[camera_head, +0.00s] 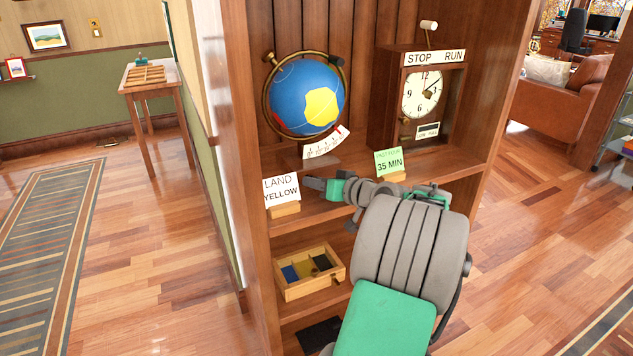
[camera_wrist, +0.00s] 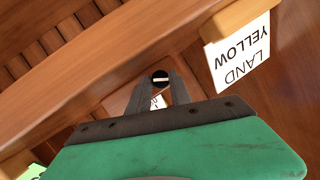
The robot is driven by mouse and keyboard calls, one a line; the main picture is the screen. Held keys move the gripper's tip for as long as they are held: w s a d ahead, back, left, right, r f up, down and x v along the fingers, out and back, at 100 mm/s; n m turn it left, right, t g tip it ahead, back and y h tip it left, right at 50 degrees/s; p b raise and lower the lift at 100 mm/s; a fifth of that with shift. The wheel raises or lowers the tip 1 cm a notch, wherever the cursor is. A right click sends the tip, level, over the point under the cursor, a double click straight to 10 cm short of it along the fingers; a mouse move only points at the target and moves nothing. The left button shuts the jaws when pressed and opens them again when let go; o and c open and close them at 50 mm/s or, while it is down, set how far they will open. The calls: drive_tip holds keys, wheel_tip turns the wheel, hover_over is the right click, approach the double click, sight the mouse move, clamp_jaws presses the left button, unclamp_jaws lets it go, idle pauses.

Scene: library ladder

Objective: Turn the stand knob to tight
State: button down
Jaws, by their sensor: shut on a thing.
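The stand knob (camera_wrist: 160,77) is a small round black knob with a pale line across its face. In the wrist view it sits between the tips of my gripper (camera_wrist: 161,84), which is shut on it. A white label with dark marks, partly hidden by the fingers, is behind the knob. In the head view my gripper (camera_head: 309,184) reaches left along the shelf front, below the globe (camera_head: 307,96); the knob cannot be made out there. The label's words are not readable, so I cannot tell the knob's setting.
A LAND YELLOW card (camera_head: 282,191) stands left of my gripper, and a green 35 MIN card (camera_head: 389,163) stands to its right. A clock (camera_head: 408,100) is on the shelf. A wooden box (camera_head: 308,272) with coloured compartments sits on the shelf below.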

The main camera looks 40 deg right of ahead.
drive_tip(key=c, duration=1.2)
unclamp_jaws()
